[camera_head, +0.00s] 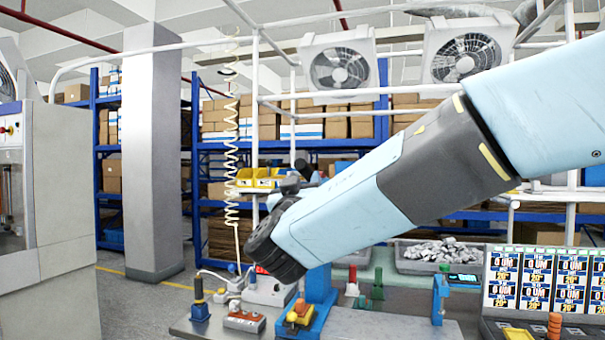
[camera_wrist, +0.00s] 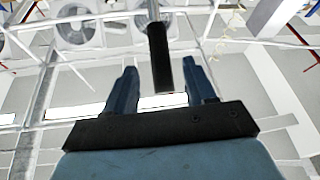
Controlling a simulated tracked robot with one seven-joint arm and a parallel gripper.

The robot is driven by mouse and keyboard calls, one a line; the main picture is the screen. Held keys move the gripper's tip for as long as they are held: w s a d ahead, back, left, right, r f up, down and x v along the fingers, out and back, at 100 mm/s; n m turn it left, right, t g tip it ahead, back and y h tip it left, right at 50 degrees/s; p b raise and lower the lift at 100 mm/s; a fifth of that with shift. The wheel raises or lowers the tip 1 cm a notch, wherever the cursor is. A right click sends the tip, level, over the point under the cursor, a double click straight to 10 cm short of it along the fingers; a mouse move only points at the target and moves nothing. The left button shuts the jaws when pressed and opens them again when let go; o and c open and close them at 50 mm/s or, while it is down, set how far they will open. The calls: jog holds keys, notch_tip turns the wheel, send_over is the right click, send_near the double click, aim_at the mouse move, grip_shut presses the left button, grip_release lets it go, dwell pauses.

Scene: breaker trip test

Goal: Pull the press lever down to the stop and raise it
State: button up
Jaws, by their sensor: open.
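In the wrist view my gripper (camera_wrist: 161,66) is open, with one blue-grey finger on each side. The press lever (camera_wrist: 160,58), a metal rod with a black grip, appears between the fingers. Gaps show on both sides of the grip, so the fingers look clear of it. How deep the grip sits between them I cannot tell. In the head view my arm comes in from the right and hides most of the lever. The blue press body (camera_head: 319,285) stands on the bench below my arm.
The grey bench (camera_head: 385,325) carries a small lever device (camera_head: 200,305), a red-button box (camera_head: 245,321) and a blue stand (camera_head: 440,298). A display panel (camera_head: 540,280) stands at the right. A coiled yellow hose (camera_head: 231,150) hangs to the left of my arm.

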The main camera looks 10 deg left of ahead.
aim_at(304, 175)
jog(key=shift+x, duration=3)
jog(key=shift+c, duration=0.3)
grip_shut()
jog(key=shift+a, duration=0.1)
